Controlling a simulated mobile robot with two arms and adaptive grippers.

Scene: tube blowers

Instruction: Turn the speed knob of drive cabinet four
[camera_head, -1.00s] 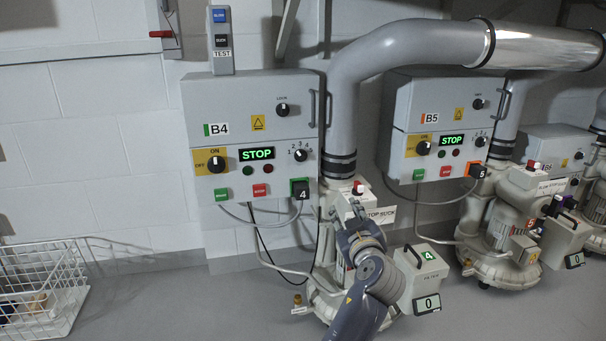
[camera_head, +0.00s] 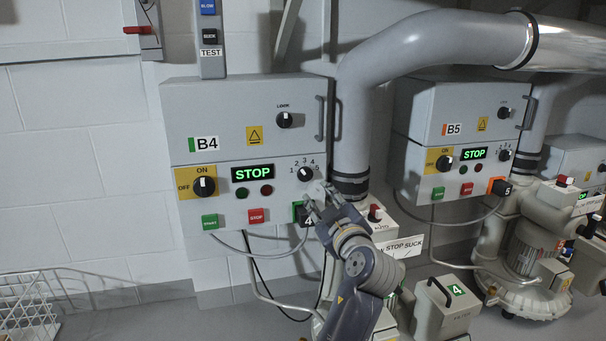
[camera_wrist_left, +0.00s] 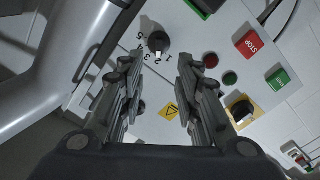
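Drive cabinet four, labelled B4 (camera_head: 225,110), is a grey box on the wall. Its speed knob (camera_head: 305,174) is a round black knob with a white mark, on a 1 to 5 scale at the cabinet's lower right. The knob also shows in the left wrist view (camera_wrist_left: 158,42), ahead of the fingers and left of the gap's middle. My left gripper (camera_head: 316,192) is just below the knob in the head view. In the left wrist view its two fingers (camera_wrist_left: 157,92) are spread with nothing between them. My right gripper is not in view.
The green STOP display (camera_head: 253,173), start button (camera_head: 209,221), red stop button (camera_head: 256,216) and ON/OFF switch (camera_head: 204,187) lie left of the knob. A thick grey pipe (camera_head: 352,120) runs close on the right. Cabinet B5 (camera_head: 440,125) hangs further right.

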